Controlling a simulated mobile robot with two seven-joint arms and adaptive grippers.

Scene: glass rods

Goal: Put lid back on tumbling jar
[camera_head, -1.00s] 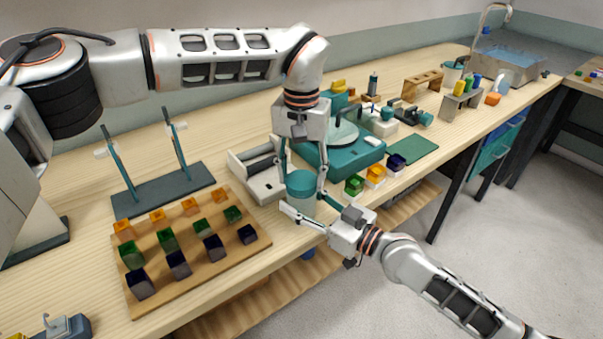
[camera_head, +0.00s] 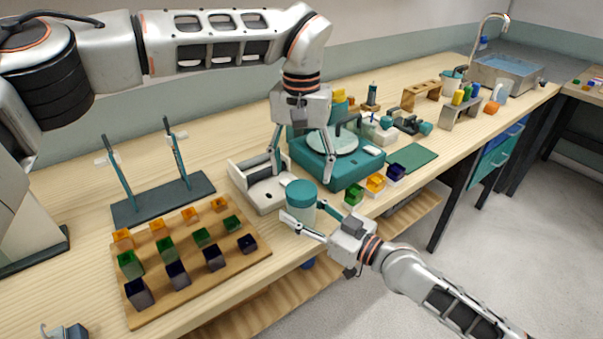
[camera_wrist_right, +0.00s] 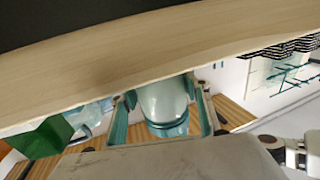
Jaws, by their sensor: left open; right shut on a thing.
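The tumbling jar has a pale body (camera_head: 302,216) and stands upright near the bench's front edge. Its teal lid (camera_head: 300,191) sits on top of the body. In the right wrist view the jar body (camera_wrist_right: 163,100) lies between the fingers, with a teal band (camera_wrist_right: 168,130) at its end. My right gripper (camera_head: 305,229) is shut on the jar body from the front. My left gripper (camera_head: 301,174) is open above the lid, pointing down, its fingers spread wide and apart from it. Whether the lid is fully seated cannot be told.
A white cradle device (camera_head: 258,187) stands just behind the jar. A teal machine with a round plate (camera_head: 330,165) is behind right. A wooden board (camera_head: 190,262) with several coloured cups is at left. Small coloured cups (camera_head: 375,183) stand at right.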

